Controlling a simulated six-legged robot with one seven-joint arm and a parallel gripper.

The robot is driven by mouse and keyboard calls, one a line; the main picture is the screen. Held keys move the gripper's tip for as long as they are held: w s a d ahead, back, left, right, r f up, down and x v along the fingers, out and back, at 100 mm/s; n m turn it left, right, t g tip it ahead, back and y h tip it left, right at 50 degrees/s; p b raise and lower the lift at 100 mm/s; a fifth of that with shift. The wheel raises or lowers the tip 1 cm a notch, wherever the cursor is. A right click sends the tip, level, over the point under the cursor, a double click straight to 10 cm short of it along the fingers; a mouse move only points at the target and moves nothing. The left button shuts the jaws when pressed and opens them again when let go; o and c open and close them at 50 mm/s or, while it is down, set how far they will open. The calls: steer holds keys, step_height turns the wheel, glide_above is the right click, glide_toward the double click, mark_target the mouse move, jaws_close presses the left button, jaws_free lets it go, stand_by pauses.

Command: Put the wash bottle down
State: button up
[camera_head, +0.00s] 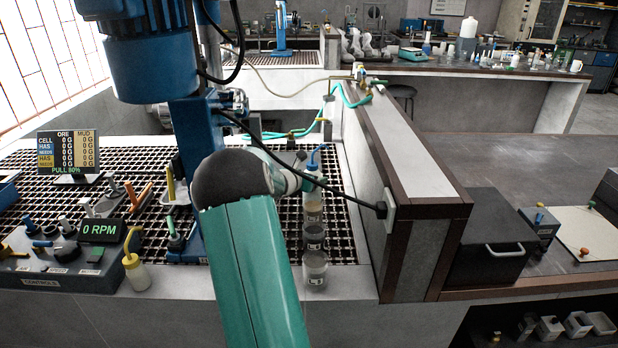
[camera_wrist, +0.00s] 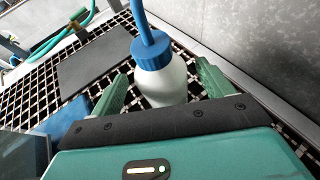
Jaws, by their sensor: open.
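The wash bottle (camera_wrist: 160,80), white with a blue screw cap and blue spout, appears upright over the black grating in the wrist view. In the head view the bottle (camera_head: 313,170) shows at the right side of the grating, partly behind my arm. My gripper (camera_wrist: 163,72) is open, with one green finger on each side of the bottle. Gaps show between the fingers and the bottle. The bottle's base is hidden behind my gripper's body, so its contact with the grating cannot be seen. In the head view my gripper is mostly hidden by my arm.
Labelled cups (camera_head: 315,268) stand in a row in front of the bottle. A low wall (camera_head: 412,150) rises to the right. The blue flotation machine (camera_head: 190,140) stands left. A yellow-capped bottle (camera_head: 137,272) is beside the control box (camera_head: 60,262). A dark flat plate (camera_wrist: 95,60) lies left of the bottle.

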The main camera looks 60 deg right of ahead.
steer(key=shift+a+r, duration=0.25)
steer(key=shift+r, duration=0.05)
steer(key=v, duration=1.1)
steer(key=shift+a, duration=0.2)
steer(key=shift+c, duration=0.4)
